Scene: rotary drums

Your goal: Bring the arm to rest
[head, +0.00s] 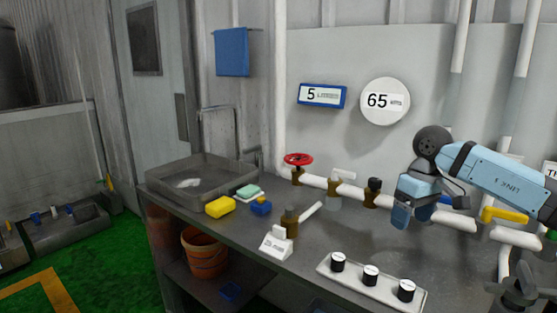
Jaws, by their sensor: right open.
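My right arm (495,178) comes in from the right edge, light blue with dark joints. It bends down at a dark round joint. My right gripper (413,214) hangs at its end, in front of the pipe and above the back of the bench. It is open, with nothing seen between its blue fingers. Its exact gap to the pipe cannot be told. My left gripper is not in view.
A pipe with a red handwheel (298,159) and a yellow lever (505,215) runs behind. The bench middle has free room.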

